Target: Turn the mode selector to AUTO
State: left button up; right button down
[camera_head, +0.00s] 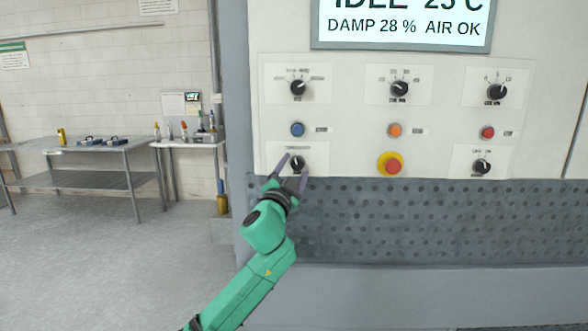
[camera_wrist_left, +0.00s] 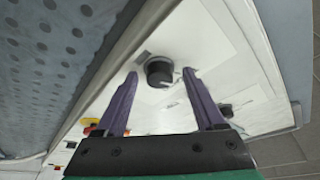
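The lower left black knob (camera_head: 297,163) sits on a white plate of the control panel; its small label is too blurred to read for sure. My left gripper (camera_head: 294,167) is open, with one purple finger on each side of this knob. In the left wrist view the knob (camera_wrist_left: 158,72) shows between the two fingertips, and its white pointer mark faces right. I cannot tell whether the fingers touch it. Straight above, an upper left black knob (camera_head: 298,88) has a dial of several labelled positions, too small to read. My right gripper is not in view.
More knobs (camera_head: 399,89) and buttons (camera_head: 297,129) fill the panel, with a red and yellow emergency stop (camera_head: 390,164) to the right. A display (camera_head: 403,26) is above. A perforated grey surface (camera_head: 420,215) lies below. Steel tables (camera_head: 90,147) stand at the left.

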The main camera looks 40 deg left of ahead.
pick_arm(q)
grip_shut()
jog(key=shift+r, duration=0.1)
jog(key=shift+r+m+h+p, duration=0.15)
jog(key=shift+m+h+p, duration=0.15)
jog(key=shift+m+p, duration=0.55)
jog(key=m+p, duration=0.2)
jog(key=m+h+p, duration=0.1)
jog(key=p, duration=0.1)
jog(key=m+g+h+p, duration=0.1)
jog(key=m+p, duration=0.1)
jog(key=p, duration=0.1)
jog(key=shift+r+m, duration=0.25)
jog(key=shift+m, duration=0.1)
jog(key=shift+s+a+f+m+g+p, duration=0.15)
jog(key=shift+m+g+p, duration=0.25)
jog(key=shift+m+p, duration=0.7)
jog(key=shift+o, duration=0.7)
grip_release()
